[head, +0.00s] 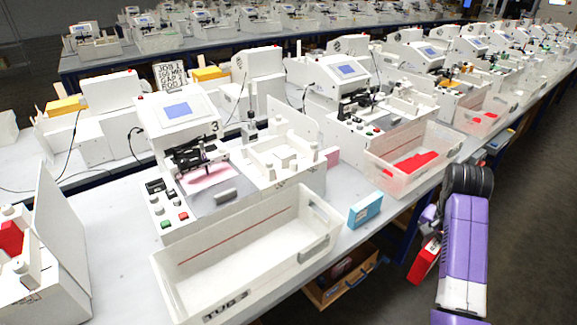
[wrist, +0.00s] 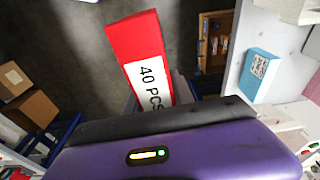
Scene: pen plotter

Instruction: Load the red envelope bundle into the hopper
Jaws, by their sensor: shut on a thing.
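The red envelope bundle (head: 424,262) hangs from my gripper (head: 428,228) at the lower right, out over the aisle beside the bench. In the wrist view the bundle (wrist: 135,42) shows a white band reading "40 PCS". My gripper (wrist: 160,100) is shut on its near end; the fingers are mostly hidden behind the purple wrist. A white open holder with corner posts, which looks like the hopper (head: 284,160), stands right of the screen of plotter 3 (head: 180,115). No red bundle shows in it.
An empty clear tub (head: 240,250) stands in front of plotter 3. A blue box (head: 365,210) lies right of it; a tub with red bundles (head: 412,165) stands farther back. Another holder with something red (head: 12,238) is at far left. A wooden drawer (head: 340,280) sits under the bench.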

